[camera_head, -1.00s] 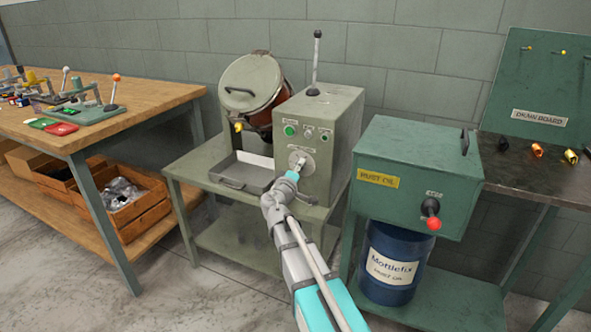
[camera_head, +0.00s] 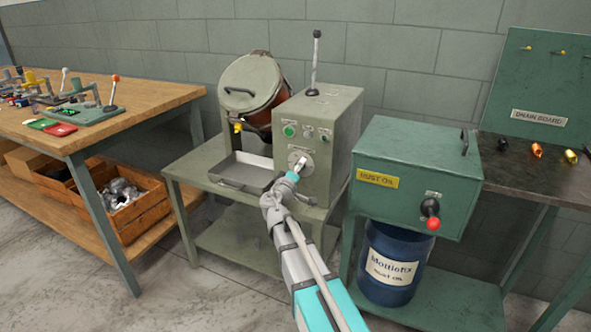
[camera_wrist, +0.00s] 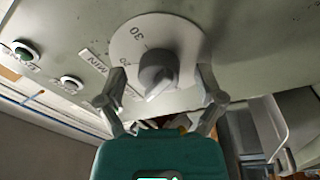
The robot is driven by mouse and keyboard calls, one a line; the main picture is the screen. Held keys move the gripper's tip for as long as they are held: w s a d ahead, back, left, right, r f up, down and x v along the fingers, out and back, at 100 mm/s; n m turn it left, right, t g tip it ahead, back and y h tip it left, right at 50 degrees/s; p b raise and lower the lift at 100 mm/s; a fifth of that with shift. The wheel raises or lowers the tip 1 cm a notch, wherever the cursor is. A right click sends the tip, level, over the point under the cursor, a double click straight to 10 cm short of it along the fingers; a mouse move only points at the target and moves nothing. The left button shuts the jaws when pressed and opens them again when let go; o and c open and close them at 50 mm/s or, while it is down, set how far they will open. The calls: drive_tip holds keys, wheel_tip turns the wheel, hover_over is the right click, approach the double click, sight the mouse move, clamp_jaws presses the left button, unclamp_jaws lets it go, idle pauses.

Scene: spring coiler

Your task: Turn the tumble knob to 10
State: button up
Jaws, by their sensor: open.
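The tumble knob (camera_wrist: 157,74) is a grey knob on a pale round dial (camera_wrist: 188,42) on the front of the grey-green machine box. A label reading MIN (camera_wrist: 97,62) is beside the dial. In the head view the dial (camera_head: 300,161) is just past my arm's end. My gripper (camera_wrist: 158,88) is open, with its fingers on either side of the knob. I cannot tell whether either finger touches it.
Green buttons (camera_head: 290,131) sit above the dial on the panel. A tilted drum (camera_head: 252,88) and a metal tray (camera_head: 243,171) are to the left. The green rust oil box (camera_head: 410,175) with a red-tipped lever (camera_head: 432,215) stands close on the right.

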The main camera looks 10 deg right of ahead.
drive_tip(key=s+d+f+m+g, duration=0.1)
drive_tip(key=s+d+f+g, duration=0.1)
drive_tip(key=s+d+f+m+g, duration=0.1)
drive_tip(key=s+d+f+m, duration=0.1)
drive_tip(key=s+d+f+m+g, duration=0.1)
drive_tip(key=s+d+f+g, duration=0.1)
drive_tip(key=s, duration=0.1)
drive_tip(key=shift+f+g+h, duration=0.1)
drive_tip(key=shift+g+h, duration=0.2)
drive_tip(key=shift+h, duration=0.1)
drive_tip(key=s+d+f+m+g+y, duration=0.1)
drive_tip(key=s+f+m+g+y, duration=0.2)
drive_tip(key=s+f+g, duration=0.35)
drive_tip(key=s+a+f+g+y, duration=0.2)
drive_tip(key=s+a+f+y, duration=0.2)
drive_tip(key=s, duration=0.4)
drive_tip(key=s+a+f+g+y, duration=0.2)
drive_tip(key=s+a+f+y, duration=0.2)
drive_tip(key=s, duration=0.4)
wheel_tip(320, 180, up, 35)
drive_tip(key=p, duration=3.4)
drive_tip(key=shift+w+n+p, duration=0.3)
drive_tip(key=shift+n+p, duration=0.1)
